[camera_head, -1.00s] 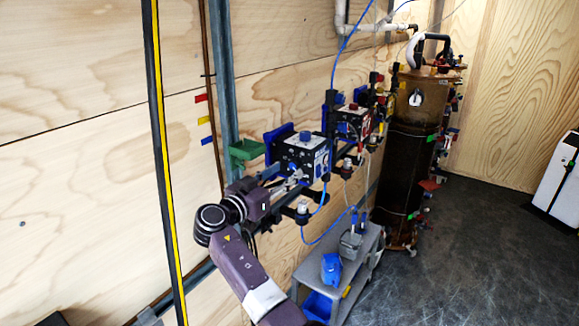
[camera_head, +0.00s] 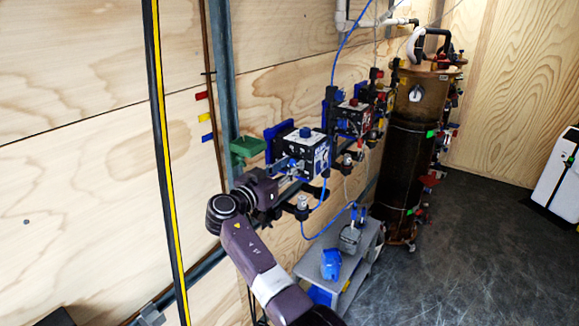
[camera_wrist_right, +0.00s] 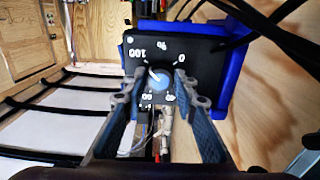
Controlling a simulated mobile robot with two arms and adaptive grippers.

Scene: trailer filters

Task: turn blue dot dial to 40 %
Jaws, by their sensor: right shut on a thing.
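The dial with the blue face (camera_wrist_right: 158,79) sits on a black panel (camera_wrist_right: 202,45) marked %, 0, 100, 60 and 40 in the right wrist view. A white mark on the dial points to the upper left, toward the 100 side. My right gripper (camera_wrist_right: 158,88) has one finger on each side of the dial and is shut on it; the exact contact is hard to see. In the head view my right gripper (camera_head: 285,180) is at the front of the nearest black box (camera_head: 302,148), hiding its dial. My left gripper is out of view.
A second box (camera_head: 353,117) and a tall brown tank (camera_head: 412,150) stand farther along the wall. A grey trolley (camera_head: 357,268) with a blue item (camera_head: 331,264) stands below. Blue tubing (camera_head: 326,208) hangs near my right arm.

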